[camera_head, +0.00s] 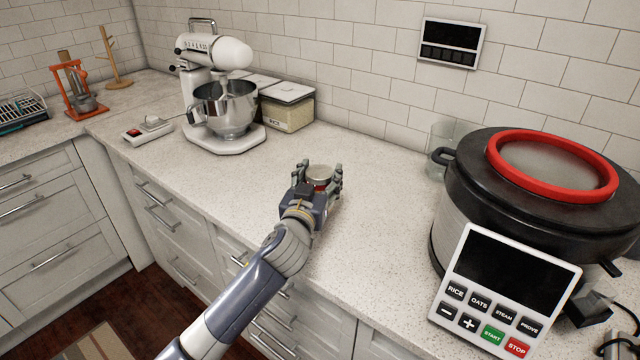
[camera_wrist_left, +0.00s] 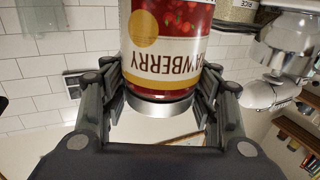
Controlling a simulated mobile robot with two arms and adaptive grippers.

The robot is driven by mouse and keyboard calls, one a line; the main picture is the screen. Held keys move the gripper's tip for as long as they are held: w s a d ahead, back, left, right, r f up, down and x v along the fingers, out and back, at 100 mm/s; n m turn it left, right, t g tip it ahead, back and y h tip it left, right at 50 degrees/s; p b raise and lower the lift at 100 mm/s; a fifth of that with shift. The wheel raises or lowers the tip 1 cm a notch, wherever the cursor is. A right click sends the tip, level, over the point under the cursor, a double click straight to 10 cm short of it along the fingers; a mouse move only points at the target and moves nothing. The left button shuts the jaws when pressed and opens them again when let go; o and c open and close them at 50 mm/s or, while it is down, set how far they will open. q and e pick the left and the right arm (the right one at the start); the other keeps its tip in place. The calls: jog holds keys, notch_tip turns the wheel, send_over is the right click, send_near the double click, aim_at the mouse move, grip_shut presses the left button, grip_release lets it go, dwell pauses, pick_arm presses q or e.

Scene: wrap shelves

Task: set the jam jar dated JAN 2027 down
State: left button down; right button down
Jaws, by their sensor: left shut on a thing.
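A jam jar with a pale metal lid (camera_head: 320,172) and red contents is between the fingers of my left gripper (camera_head: 318,183), over the counter. No date shows on the visible side. In the head view the lid faces up and the jar looks upright. My gripper hides its base, so I cannot tell whether it touches the counter.
The speckled counter (camera_head: 370,225) is clear around the jar. A large cooker with a red ring (camera_head: 550,165) and a keypad panel (camera_head: 505,290) stand at right, a clear glass container (camera_head: 440,140) behind. A stand mixer (camera_head: 215,95) and lidded rice container (camera_head: 290,110) stand at back left.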

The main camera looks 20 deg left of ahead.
pick_arm(q)
notch_tip(320, 180, down, 2)
jog(key=shift+f, duration=0.2)
pick_arm(e)
jog(key=shift+s+d, duration=0.15)
jog(key=shift+d, duration=0.25)
pick_arm(q)
jog(key=c, duration=1.1)
grip_release()
jog(key=shift+f, duration=0.25)
jog(key=o, duration=0.5)
jog(key=shift+s, duration=0.1)
pick_arm(e)
jog(key=shift+s+f, duration=0.1)
jog(key=shift+a, duration=0.15)
